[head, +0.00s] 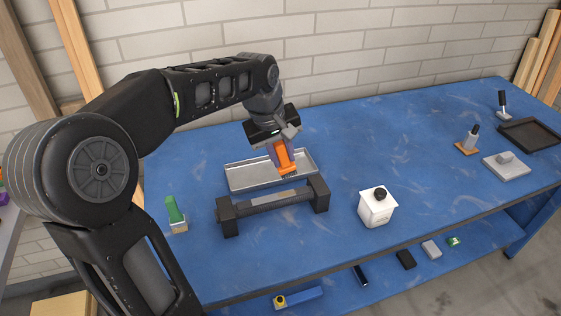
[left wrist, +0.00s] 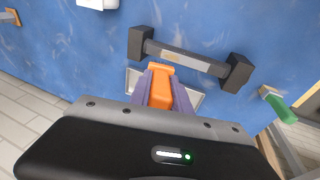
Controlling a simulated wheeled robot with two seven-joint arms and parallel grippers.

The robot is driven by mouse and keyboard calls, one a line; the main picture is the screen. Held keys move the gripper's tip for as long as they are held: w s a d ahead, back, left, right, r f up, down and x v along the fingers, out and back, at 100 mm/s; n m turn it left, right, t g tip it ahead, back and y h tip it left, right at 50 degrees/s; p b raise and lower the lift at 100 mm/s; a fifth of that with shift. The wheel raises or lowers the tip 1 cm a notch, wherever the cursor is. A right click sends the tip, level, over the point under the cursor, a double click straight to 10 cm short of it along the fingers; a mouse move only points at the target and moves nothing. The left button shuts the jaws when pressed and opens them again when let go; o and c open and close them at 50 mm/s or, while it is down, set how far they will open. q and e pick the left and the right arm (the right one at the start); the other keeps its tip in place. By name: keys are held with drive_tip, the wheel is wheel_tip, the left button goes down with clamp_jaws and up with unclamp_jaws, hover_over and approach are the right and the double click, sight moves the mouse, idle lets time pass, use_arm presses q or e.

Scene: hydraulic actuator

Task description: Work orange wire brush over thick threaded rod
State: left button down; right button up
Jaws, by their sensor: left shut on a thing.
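My left gripper (head: 281,156) is shut on the orange wire brush (head: 286,160). The brush also shows between the purple fingers in the left wrist view (left wrist: 160,90). The thick threaded rod (head: 272,198) is a dark bar lying level between two black end blocks on the blue table. In the left wrist view the rod (left wrist: 185,59) has a lighter stretch along its middle. The brush is at the far side of the rod, near its middle; whether it touches the rod cannot be told. My right gripper is not in view.
A metal tray (head: 240,178) lies just behind the rod stand. Trowel-like tools (head: 470,140) and a dark tray (head: 530,134) are far right. The table's middle right is clear.

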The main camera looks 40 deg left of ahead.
sight(285, 168)
use_arm(q)
drive_tip(key=shift+f+b, duration=2.05)
drive_tip(key=shift+f, duration=1.05)
drive_tip(key=shift+f+b, duration=0.35)
drive_tip(key=shift+f, duration=0.05)
drive_tip(key=shift+s, duration=0.1)
drive_tip(key=shift+s+a, duration=0.3)
drive_tip(key=shift+s, duration=0.15)
drive_tip(key=shift+w+d+r, duration=0.1)
drive_tip(key=shift+w+d, duration=0.25)
drive_tip(key=shift+w, duration=0.2)
drive_tip(key=shift+w+d, duration=0.3)
drive_tip(key=shift+w, duration=0.2)
